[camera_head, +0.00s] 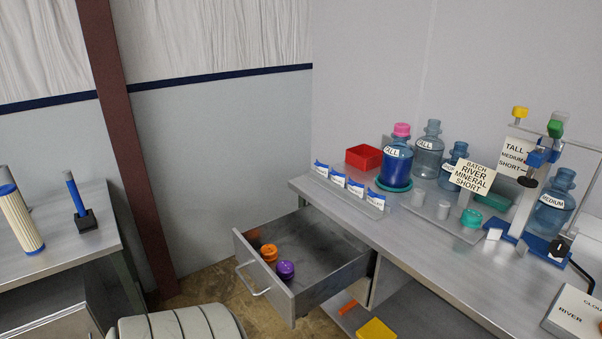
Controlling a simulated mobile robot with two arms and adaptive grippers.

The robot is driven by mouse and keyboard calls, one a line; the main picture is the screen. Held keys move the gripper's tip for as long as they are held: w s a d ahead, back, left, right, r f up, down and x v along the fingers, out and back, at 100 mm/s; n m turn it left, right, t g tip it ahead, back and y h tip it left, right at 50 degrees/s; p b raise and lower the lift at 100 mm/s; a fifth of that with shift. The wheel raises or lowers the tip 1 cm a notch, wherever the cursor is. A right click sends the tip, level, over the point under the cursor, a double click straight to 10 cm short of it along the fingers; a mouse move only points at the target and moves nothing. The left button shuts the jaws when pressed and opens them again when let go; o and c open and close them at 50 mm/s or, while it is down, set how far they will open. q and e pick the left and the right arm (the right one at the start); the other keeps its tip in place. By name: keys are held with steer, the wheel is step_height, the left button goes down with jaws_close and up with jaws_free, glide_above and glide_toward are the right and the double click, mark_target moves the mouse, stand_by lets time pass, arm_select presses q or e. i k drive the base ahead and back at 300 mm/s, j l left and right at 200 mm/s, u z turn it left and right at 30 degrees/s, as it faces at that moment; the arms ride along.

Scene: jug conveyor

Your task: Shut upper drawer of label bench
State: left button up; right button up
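The label bench (420,238) stands at the right. Its upper drawer (292,308) is pulled far out toward the left, under the bench's left end. A pale bar handle (252,282) is on the drawer's front. Inside, orange caps (269,253) and purple caps (285,269) lie near the front panel; the rest of the drawer floor is bare. Neither my left nor my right gripper is in view, so nothing is seen touching the drawer.
A grey ribbed rounded thing (180,324) stands at the bottom, left of the drawer. Jugs (428,150), a red bin (363,157) and label holders (347,187) stand on the bench. A lower shelf holds a yellow block (376,329). Another bench (75,240) is at left.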

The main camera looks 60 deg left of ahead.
mark_target(326, 258)
steer(key=u, duration=2.25)
